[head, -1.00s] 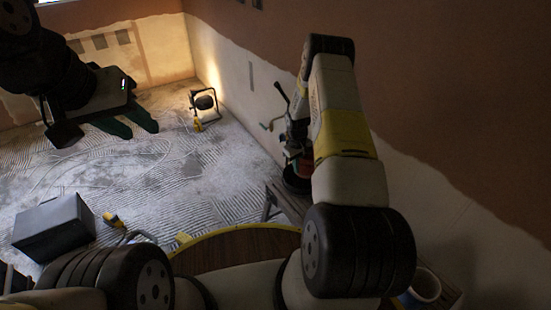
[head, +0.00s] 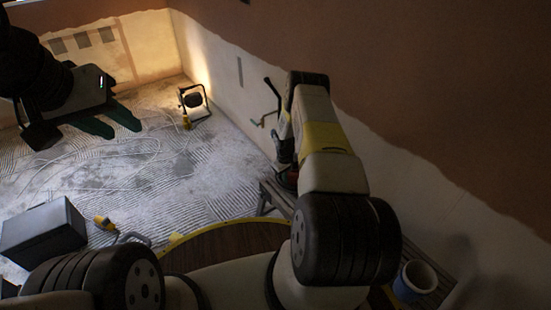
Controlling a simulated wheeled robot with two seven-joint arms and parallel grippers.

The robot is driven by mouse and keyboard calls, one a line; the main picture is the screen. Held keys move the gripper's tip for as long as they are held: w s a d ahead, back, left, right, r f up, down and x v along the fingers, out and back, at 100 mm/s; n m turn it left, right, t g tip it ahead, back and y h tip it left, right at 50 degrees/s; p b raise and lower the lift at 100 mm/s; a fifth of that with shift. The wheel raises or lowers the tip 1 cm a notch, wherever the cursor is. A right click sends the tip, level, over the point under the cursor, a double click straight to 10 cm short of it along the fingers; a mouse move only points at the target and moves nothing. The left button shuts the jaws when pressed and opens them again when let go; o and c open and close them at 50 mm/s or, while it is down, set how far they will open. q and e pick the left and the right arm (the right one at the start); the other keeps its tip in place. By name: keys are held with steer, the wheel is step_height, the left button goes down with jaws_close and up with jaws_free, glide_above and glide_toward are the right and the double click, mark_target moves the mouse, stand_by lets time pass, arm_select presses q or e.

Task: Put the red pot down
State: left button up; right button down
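A small red patch (head: 287,180), which may be the red pot, shows low beside my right forearm, at the edge of a grey plank-like bench (head: 279,199) by the right wall. Most of it is hidden behind my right arm. My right gripper is largely hidden behind the same arm at that spot, so I cannot tell whether it holds the pot or whether the pot touches the bench. My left gripper (head: 109,122), with dark green fingers, hangs at the upper left over the floor. Its fingers look apart, with nothing between them.
A work lamp (head: 194,103) stands on the floor by the right wall. A dark grey box (head: 44,232) and a yellow-handled tool (head: 104,222) are at the lower left. A blue-and-white bucket or cup (head: 416,280) stands at the lower right. A round brown top (head: 225,248) lies close in front.

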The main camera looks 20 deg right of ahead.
steer(key=shift+f, duration=0.3)
steer(key=c, duration=1.9)
jaws_free()
steer(key=shift+c, duration=0.2)
steer(key=shift+r, duration=0.1)
